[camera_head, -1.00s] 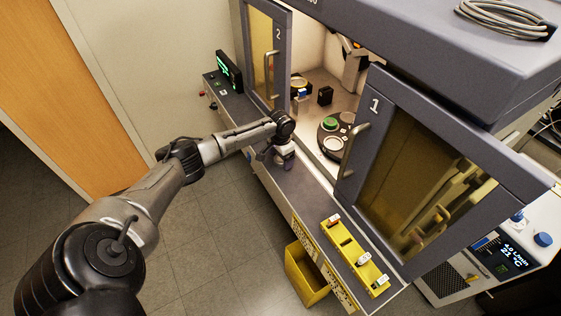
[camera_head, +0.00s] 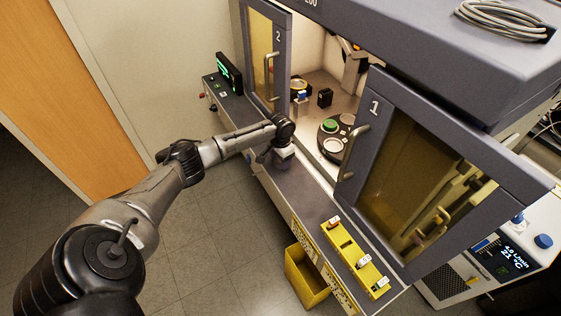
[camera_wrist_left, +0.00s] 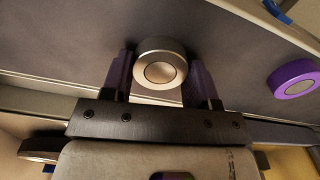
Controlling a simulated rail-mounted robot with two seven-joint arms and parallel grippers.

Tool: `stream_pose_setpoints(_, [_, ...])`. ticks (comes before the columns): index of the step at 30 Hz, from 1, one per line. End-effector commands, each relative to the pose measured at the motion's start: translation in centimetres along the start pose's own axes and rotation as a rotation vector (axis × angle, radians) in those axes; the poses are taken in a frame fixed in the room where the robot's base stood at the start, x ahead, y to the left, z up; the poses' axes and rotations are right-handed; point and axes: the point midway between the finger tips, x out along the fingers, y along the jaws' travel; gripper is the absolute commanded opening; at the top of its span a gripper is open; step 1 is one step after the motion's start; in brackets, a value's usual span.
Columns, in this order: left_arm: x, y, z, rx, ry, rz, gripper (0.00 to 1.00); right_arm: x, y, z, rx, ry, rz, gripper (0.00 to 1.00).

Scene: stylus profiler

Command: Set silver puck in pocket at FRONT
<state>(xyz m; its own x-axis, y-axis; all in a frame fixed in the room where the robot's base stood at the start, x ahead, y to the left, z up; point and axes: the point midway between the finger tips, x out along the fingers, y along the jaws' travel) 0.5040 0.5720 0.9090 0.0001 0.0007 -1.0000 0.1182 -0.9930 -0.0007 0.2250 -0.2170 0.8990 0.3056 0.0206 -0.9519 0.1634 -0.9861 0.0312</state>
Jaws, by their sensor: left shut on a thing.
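In the left wrist view the silver puck (camera_wrist_left: 160,70) is a round metal disc with a paler centre. It sits between the two dark purplish fingers of my left gripper (camera_wrist_left: 162,80), which is shut on it. In the head view my left gripper (camera_head: 283,160) is over the grey front ledge, left of door 1 and outside the chamber. The puck is hard to make out there. Inside the open chamber is a dark round plate (camera_head: 328,138) with a green disc (camera_head: 331,125) and pale round places. No FRONT label is readable. My right gripper is not in view.
Door 1 (camera_head: 375,110) stands open right of the opening; door 2 (camera_head: 283,40) is at its left. A purple puck (camera_wrist_left: 295,80) lies right of my gripper in the wrist view. A yellow rack (camera_head: 345,245) is on the ledge, with a yellow bin (camera_head: 305,275) below.

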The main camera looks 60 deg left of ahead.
Motion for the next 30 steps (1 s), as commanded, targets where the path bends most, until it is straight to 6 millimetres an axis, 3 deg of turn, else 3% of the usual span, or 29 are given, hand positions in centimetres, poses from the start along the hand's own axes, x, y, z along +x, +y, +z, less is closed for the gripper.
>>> stream_pose_setpoints(8, [-1.3, -0.1, 0.0, -0.001, 0.001, -0.001, 0.29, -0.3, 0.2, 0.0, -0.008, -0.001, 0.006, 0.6])
stream_pose_setpoints(14, [-4.2, 0.0, -0.1, 0.001, 0.003, 0.0, 0.29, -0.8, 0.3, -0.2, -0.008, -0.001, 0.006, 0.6])
stream_pose_setpoints(30, [-9.8, 9.5, 0.6, 0.003, 0.002, 0.001, 0.29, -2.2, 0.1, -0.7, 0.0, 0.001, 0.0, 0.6])
